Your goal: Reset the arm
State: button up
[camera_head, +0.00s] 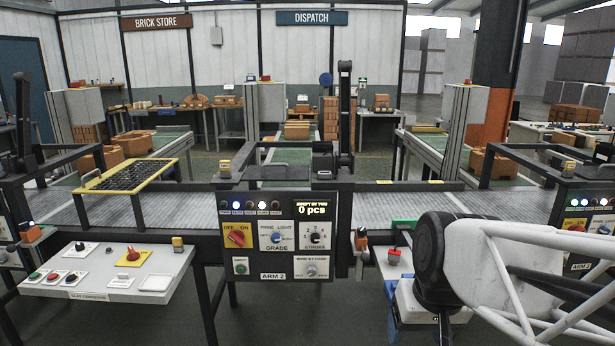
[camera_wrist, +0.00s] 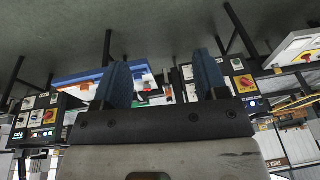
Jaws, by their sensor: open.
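My arm (camera_head: 500,265) reaches in from the lower right of the head view, a white lattice link with a large black joint. It hangs in front of the right-hand conveyor and hides part of the panels behind it. My gripper (camera_wrist: 162,62) shows in the wrist view as two blue ribbed fingers on a dark mount. The fingers stand wide apart with nothing held between them. The wrist view is upside down, with the grey floor at the top.
A conveyor (camera_head: 400,202) runs across the middle. A control panel labelled ARM 2 (camera_head: 274,272) hangs below it. A sloped button desk (camera_head: 105,290) stands at the left, and a black grid in a yellow frame (camera_head: 130,176) sits above the belt.

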jog(key=shift+h, duration=0.5)
jog(key=s, duration=0.1)
jog(key=s+d, duration=0.1)
jog(key=s, duration=0.1)
jog(key=s+f, duration=0.1)
jog(key=s, duration=0.1)
jog(key=shift+s+d, duration=0.2)
jog(key=shift+w, duration=0.1)
jog(key=shift+c, duration=0.4)
